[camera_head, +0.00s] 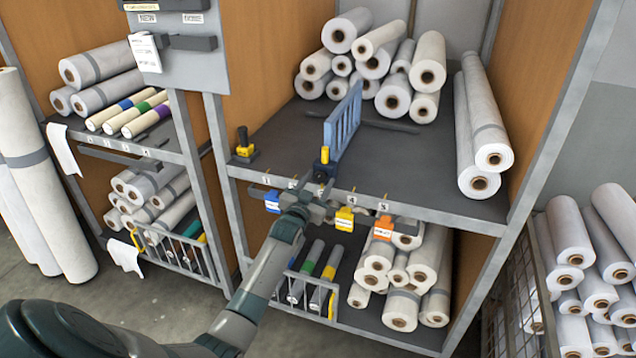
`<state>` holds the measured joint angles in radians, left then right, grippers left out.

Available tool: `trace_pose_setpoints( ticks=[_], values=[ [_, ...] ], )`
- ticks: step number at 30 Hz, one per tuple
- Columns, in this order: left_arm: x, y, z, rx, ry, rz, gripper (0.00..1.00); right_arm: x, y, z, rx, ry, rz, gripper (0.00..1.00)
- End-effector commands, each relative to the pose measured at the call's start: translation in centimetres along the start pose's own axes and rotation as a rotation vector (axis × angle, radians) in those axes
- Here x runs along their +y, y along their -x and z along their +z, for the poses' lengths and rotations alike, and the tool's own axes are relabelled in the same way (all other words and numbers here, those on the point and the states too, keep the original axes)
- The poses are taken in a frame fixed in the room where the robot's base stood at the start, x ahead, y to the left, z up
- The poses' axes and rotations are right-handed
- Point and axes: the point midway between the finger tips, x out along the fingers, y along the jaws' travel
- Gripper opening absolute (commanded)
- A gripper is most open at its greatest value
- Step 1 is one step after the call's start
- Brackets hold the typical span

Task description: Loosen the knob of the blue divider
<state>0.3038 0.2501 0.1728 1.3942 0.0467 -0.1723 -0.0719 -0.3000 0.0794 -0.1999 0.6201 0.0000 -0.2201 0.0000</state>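The blue divider (343,124) is a slatted panel standing upright on the dark upper shelf. At its front end, near the shelf edge, is a dark blue clamp with a yellow knob (325,154) on top. My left gripper (322,184) is at the shelf's front edge, just below and in front of this clamp. Its fingers are small and overlap the clamp and the edge, so I cannot tell whether they touch it or are open. The yellow knob top shows uncovered above the gripper. My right gripper is not in view.
A black and yellow clamp (243,149) stands at the shelf's left front corner. Blue, yellow and orange tags (344,219) hang along the shelf edge (440,212). The shelf middle is mostly clear.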

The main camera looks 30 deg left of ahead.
Motion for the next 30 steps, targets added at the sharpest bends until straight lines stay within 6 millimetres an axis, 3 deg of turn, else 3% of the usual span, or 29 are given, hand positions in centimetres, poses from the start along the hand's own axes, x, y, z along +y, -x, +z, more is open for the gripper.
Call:
trace_pose_setpoints(
  ticks=[8, 14, 30],
  values=[
    [0.0, 0.5, -0.1, 0.002, -0.001, 0.0, 0.48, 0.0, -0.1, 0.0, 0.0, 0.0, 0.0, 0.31],
    [0.0, 2.2, 0.1, 0.002, -0.001, -0.001, 0.48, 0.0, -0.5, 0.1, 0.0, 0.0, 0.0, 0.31],
    [0.1, 11.4, 0.3, 0.0, -0.001, 0.0, 0.48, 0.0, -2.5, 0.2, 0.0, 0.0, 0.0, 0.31]
  ],
)
